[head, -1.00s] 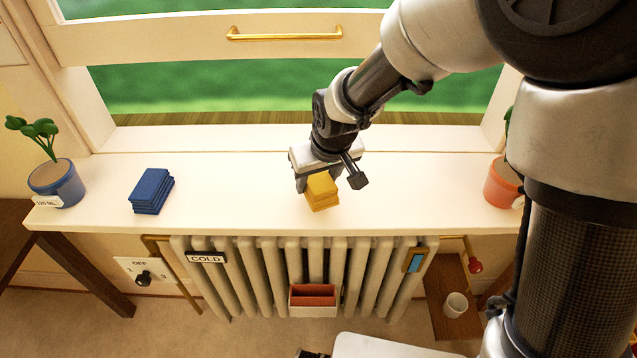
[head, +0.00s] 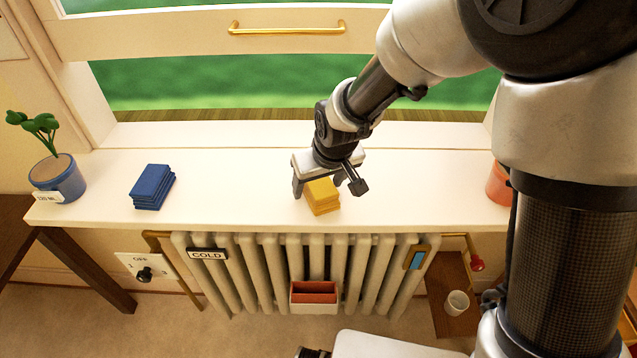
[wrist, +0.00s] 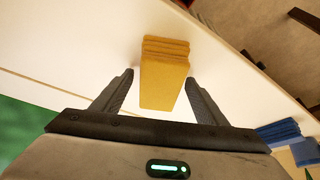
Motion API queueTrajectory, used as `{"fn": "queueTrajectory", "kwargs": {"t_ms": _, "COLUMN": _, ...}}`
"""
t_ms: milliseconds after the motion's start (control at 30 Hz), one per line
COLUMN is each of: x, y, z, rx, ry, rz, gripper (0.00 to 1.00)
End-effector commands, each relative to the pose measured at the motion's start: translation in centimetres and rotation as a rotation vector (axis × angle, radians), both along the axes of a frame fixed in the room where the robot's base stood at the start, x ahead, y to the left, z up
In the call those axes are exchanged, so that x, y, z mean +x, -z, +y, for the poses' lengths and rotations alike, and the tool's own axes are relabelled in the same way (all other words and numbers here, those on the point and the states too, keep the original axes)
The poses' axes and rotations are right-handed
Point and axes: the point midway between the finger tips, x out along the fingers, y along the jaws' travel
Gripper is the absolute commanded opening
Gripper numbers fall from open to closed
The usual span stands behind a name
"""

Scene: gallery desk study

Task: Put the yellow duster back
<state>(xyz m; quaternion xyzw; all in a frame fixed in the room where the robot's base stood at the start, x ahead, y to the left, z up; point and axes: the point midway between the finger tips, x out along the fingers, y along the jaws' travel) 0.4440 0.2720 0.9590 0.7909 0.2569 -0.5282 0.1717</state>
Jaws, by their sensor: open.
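The yellow duster (head: 322,196) is a folded, layered block on the white window sill, near its front edge. In the wrist view the yellow duster (wrist: 164,75) lies between and just beyond the two spread fingertips (wrist: 160,76), with a gap on each side. A similar folded blue duster (head: 152,187) lies on the sill to the left; it also shows at the right edge of the wrist view (wrist: 280,132).
A blue pot with a plant (head: 58,178) stands at the sill's left end, an orange pot (head: 499,184) at the right, partly hidden by my arm. The sill between the dusters is clear.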

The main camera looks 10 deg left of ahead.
Motion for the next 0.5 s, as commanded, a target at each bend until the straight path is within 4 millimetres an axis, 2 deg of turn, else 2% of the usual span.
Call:
{"fn": "queueTrajectory", "kwargs": {"t_ms": 167, "x": -0.5, "y": -2.4, "z": -0.4, "rx": 0.002, "ry": -0.001, "rz": -0.005, "gripper": 0.67}}
{"fn": "queueTrajectory", "kwargs": {"t_ms": 500, "x": -2.8, "y": -9.0, "z": -2.1, "rx": 0.001, "ry": 0.0, "rz": -0.003, "gripper": 0.67}}
